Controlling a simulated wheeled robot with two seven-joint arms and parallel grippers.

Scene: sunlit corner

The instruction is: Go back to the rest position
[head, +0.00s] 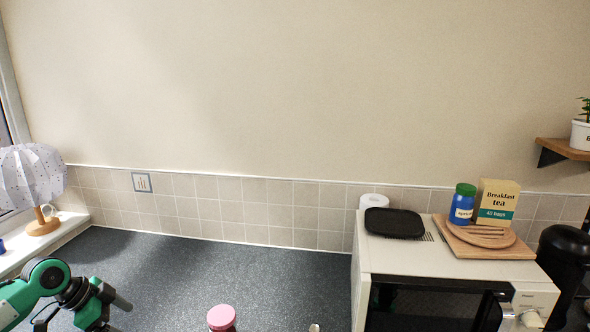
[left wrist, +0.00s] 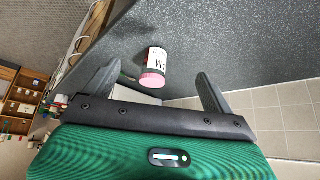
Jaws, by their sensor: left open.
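My left gripper (head: 118,314) is at the lower left of the head view, above the dark speckled worktop (head: 190,270). In the left wrist view its two fingers are spread wide apart with nothing held between them. A jar with a pink lid (head: 221,318) stands on the worktop to the right of the gripper, cut off by the bottom edge of the head view. In the left wrist view this jar (left wrist: 155,62) shows a white label and lies beyond the fingers, apart from them. My right gripper is not in view.
A microwave (head: 440,270) stands at the right, bearing a black tray (head: 394,223) and a wooden board (head: 510,249) with a tea box (head: 497,201) and a blue jar (head: 462,205). A lamp (head: 33,180) stands on the left sill. The worktop's middle is clear.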

